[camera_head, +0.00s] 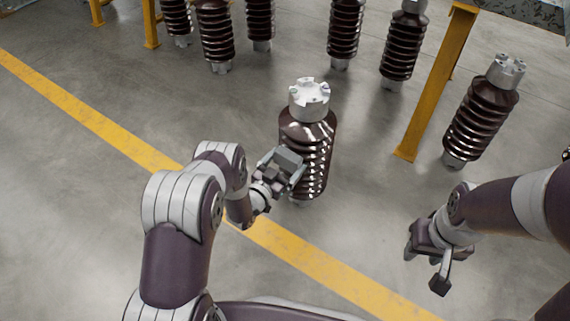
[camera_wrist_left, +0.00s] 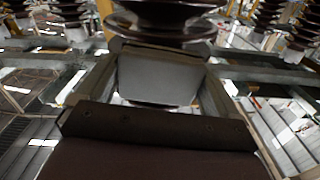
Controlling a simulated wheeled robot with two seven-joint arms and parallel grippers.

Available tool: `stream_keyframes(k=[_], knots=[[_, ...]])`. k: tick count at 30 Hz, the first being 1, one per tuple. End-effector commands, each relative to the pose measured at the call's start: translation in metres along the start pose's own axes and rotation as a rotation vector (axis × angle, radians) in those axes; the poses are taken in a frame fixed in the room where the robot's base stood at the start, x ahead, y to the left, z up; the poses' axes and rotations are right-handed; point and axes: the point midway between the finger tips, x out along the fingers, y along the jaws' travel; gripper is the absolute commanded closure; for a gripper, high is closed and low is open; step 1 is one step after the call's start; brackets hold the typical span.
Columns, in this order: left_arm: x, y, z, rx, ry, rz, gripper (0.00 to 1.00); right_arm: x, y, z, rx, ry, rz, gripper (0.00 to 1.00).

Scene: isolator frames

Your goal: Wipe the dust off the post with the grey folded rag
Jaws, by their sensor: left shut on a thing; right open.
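The post (camera_head: 318,133) is a brown ribbed insulator with a pale metal cap, upright in the middle of the head view. Its dark ribs (camera_wrist_left: 165,20) fill the top of the left wrist view. My left gripper (camera_head: 284,168) is at the left side of the post's ribs, shut on the grey folded rag (camera_head: 289,158). The rag shows as a flat grey block between the fingers in the left wrist view (camera_wrist_left: 160,80). Whether it touches the ribs is unclear. My right gripper (camera_head: 424,262) is open and empty, low at the right, away from the post. Dust cannot be made out.
Another ribbed insulator (camera_head: 482,115) stands at the right, beside a yellow frame leg (camera_head: 437,85). Several more insulators stand along the back. A yellow floor line (camera_head: 90,118) runs diagonally past the post. The grey floor at the left is clear.

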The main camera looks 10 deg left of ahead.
Motion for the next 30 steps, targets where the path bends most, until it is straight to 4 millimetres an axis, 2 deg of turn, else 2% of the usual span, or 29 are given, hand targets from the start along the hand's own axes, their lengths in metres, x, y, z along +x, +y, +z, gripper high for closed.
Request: stream_keyframes(k=[7, 14, 22, 30], knots=[[0.0, -0.004, -0.03, 0.002, 0.007, -0.001, 0.3, -0.026, 0.0, -0.003, 0.0, 0.0, 0.0, 0.57], [-0.001, -0.005, -0.038, 0.001, 0.004, 0.0, 0.3, -0.034, 0.0, -0.004, 0.0, 0.0, 0.0, 0.57], [0.001, -0.008, -0.069, 0.001, 0.004, -0.001, 0.3, -0.06, 0.0, -0.007, 0.0, 0.0, 0.0, 0.57], [0.002, -0.008, -0.069, 0.002, 0.005, -0.001, 0.3, -0.06, 0.0, -0.007, 0.0, -0.001, 0.0, 0.57]])
